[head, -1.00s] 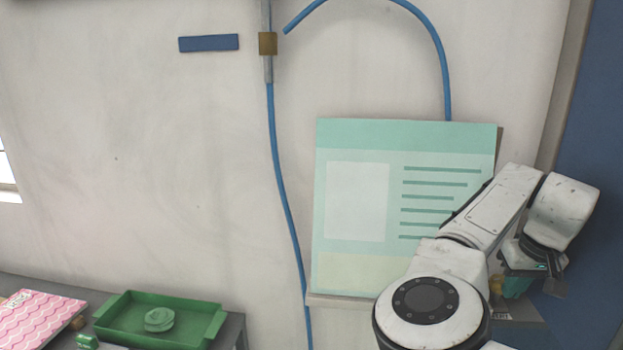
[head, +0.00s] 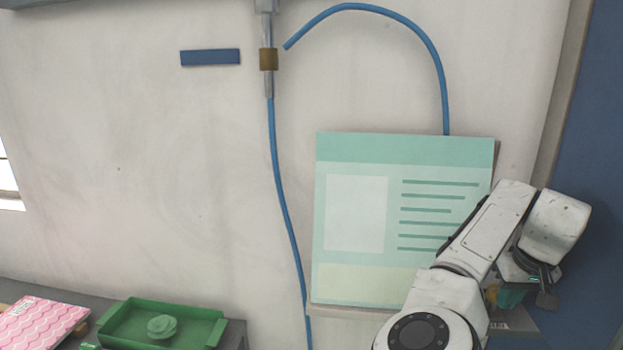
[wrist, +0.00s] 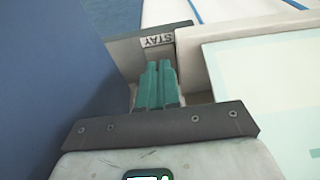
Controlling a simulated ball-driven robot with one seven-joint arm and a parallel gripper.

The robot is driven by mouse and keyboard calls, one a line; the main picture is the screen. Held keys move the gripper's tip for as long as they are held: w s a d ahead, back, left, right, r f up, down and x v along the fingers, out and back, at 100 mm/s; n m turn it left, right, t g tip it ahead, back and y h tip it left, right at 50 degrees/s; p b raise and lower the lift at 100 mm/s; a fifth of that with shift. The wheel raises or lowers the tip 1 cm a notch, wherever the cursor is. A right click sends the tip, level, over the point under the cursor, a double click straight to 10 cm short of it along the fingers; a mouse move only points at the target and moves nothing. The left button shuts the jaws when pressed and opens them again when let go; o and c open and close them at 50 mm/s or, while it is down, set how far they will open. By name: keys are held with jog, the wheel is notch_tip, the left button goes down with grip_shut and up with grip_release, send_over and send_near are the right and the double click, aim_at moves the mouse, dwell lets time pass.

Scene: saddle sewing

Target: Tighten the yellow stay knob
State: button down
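A small yellow-brown patch (head: 492,292), likely the stay knob, shows at the lower right of the head view, beside my gripper and mostly hidden behind my arm. My gripper (head: 512,297) has teal fingers and hangs next to the right edge of the pale green board. In the wrist view the fingers (wrist: 157,84) lie close together, with nothing visible between them. They point toward a grey plate with a white "STAY" label (wrist: 157,41). The knob cannot be made out in the wrist view. Contact between fingers and knob cannot be told.
The pale green board (head: 355,280) leans at the wall, left of my arm. A dark blue panel (head: 597,150) stands close on the right. A blue hose (head: 283,190) runs down the wall. A green tray (head: 212,328) is on the bench at lower left.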

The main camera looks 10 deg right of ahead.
jog(key=shift+a+r+p, duration=0.1)
jog(key=shift+a+p, duration=0.05)
jog(key=shift+p, duration=0.3)
jog(key=p+v, duration=0.1)
jog(key=v, duration=0.1)
jog(key=p+v, duration=0.1)
jog(key=p, duration=0.1)
jog(key=p+v, duration=0.2)
jog(key=shift+w+r, duration=0.25)
jog(key=shift+r, duration=0.2)
